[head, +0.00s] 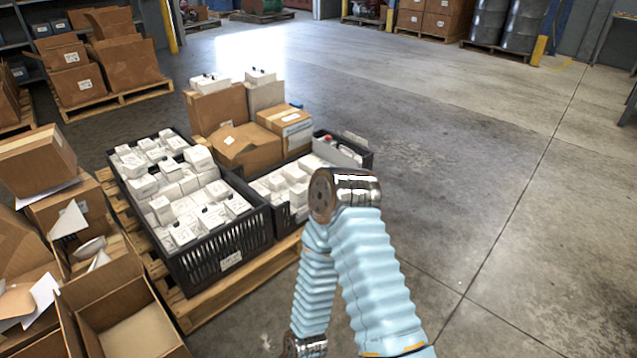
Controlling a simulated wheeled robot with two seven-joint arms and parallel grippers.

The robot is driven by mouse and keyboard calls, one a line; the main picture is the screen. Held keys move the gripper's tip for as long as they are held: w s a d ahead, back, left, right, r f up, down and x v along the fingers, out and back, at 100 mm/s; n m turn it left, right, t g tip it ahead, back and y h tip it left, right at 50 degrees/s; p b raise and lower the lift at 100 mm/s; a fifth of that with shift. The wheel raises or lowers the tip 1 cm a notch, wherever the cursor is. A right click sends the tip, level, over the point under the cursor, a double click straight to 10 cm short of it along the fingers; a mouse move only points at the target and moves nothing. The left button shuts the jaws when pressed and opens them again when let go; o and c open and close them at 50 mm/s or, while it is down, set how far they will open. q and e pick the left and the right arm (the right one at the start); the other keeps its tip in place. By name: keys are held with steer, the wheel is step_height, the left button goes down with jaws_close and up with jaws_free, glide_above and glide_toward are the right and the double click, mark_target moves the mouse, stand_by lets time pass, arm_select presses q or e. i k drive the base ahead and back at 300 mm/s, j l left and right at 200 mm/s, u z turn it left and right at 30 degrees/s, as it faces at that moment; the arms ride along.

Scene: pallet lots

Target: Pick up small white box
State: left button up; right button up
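Several small white boxes fill a large black crate (222,252) on a wooden pallet; one small white box (199,158) sits on top of the heap near its far right corner. More small white boxes (296,172) lie in a second black crate (284,217) to the right. One of my arms, in a light blue sleeve, rises from the bottom right of centre and covers part of the second crate's near side. Neither gripper shows in the head view, so I cannot see what they hold.
Brown cartons (247,147) stand behind the crates on the same pallet (236,290). Open cartons (128,318) crowd the lower left. A pallet with cartons (122,60) stands at the back left. The concrete floor (480,150) to the right is clear.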

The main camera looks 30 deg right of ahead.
mark_target(276, 183)
steer(key=i+l, duration=0.3)
steer(key=l, duration=0.2)
steer(key=i+l+z, duration=0.1)
steer(key=i+l, duration=0.15)
steer(key=l, duration=0.2)
steer(key=i+l, duration=0.3)
steer(key=l, duration=0.2)
steer(key=i+l+z, duration=0.1)
steer(key=i+l, duration=0.2)
steer(key=l, duration=0.15)
